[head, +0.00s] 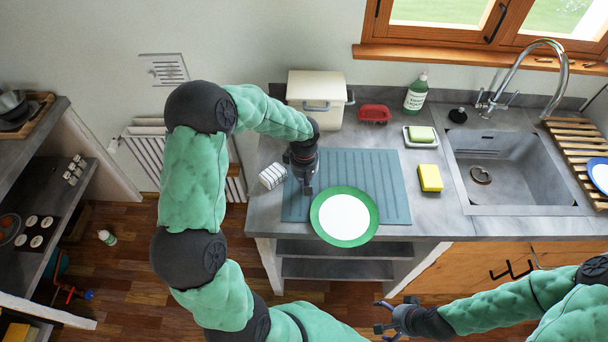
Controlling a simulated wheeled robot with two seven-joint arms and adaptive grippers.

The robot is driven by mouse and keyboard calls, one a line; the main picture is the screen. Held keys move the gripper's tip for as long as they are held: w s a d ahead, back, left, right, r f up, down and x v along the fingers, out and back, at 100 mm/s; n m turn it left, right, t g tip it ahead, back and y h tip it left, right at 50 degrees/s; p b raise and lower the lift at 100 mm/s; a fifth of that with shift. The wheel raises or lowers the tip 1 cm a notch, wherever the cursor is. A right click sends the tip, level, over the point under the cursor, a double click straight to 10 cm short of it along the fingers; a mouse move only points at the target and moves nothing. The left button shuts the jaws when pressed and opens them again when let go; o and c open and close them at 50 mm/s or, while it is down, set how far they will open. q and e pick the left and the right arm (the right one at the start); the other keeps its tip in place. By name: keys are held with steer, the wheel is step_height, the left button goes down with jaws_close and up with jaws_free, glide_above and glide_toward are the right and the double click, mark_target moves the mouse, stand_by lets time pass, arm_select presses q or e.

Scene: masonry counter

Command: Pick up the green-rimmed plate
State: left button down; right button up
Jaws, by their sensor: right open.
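The green-rimmed plate (344,216), white in the middle, lies flat over the front part of the ribbed blue-grey mat (383,168) on the counter. Its near rim reaches the counter's front edge and seems to stick out a little past it. My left gripper (307,187) points down above the mat, just beyond the plate's far left rim; I cannot tell whether it touches the rim or how far its fingers are apart. My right gripper (382,319) is open and empty, low in front of the counter, away from the plate.
A striped cloth or cup (272,176) lies left of my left gripper. Behind the mat stand a cream bin (316,88) and a red dish (374,114). A yellow sponge (430,178) lies right of the mat, before the sink (540,181). A wooden rack holds a blue plate (600,176).

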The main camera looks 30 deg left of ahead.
mark_target(314, 200)
arm_select(q)
steer(key=shift+s+d+f, duration=0.15)
steer(key=shift+s+d, duration=0.1)
steer(key=shift+d, duration=0.35)
steer(key=shift+s+d+f, duration=0.2)
steer(key=shift+s+d, duration=0.1)
steer(key=shift+d, duration=0.35)
steer(key=shift+s+d+f, duration=0.15)
steer(key=shift+s+d, duration=0.1)
steer(key=shift+d, duration=0.35)
steer(key=shift+s+d+f+b, duration=0.1)
steer(key=shift+s+d+b, duration=0.1)
steer(key=shift+d+b, duration=0.45)
steer(key=shift+s+d, duration=0.15)
steer(key=shift+d, duration=0.1)
